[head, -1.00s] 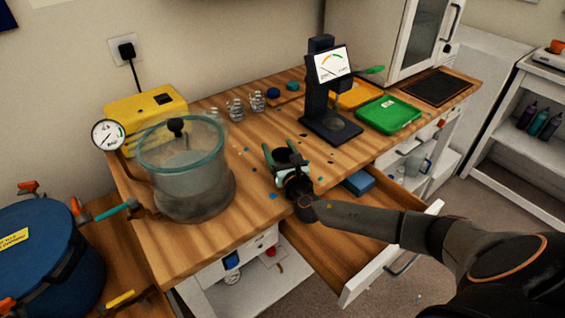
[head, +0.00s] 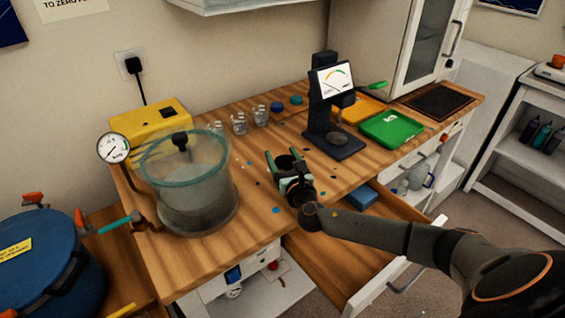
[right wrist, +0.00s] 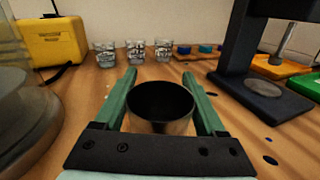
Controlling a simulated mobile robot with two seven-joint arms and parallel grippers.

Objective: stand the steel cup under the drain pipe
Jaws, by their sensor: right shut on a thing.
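The steel cup (right wrist: 160,107) is a dark-mouthed, upright cup between the green fingers of my right gripper (right wrist: 161,92). The gripper is shut on it. In the head view the cup (head: 287,162) and my right gripper (head: 289,174) are over the wooden bench, between the glass chamber and the dark stand. I cannot tell whether the cup touches the bench. I cannot surely make out the drain pipe in either view. My left gripper is not in view.
The glass chamber (head: 189,200) stands to the left and the dark dial stand (head: 337,143) to the right. Several small glasses (right wrist: 136,51) stand behind. A drawer (head: 330,262) is open at the front. A green tray (head: 392,129) lies at right.

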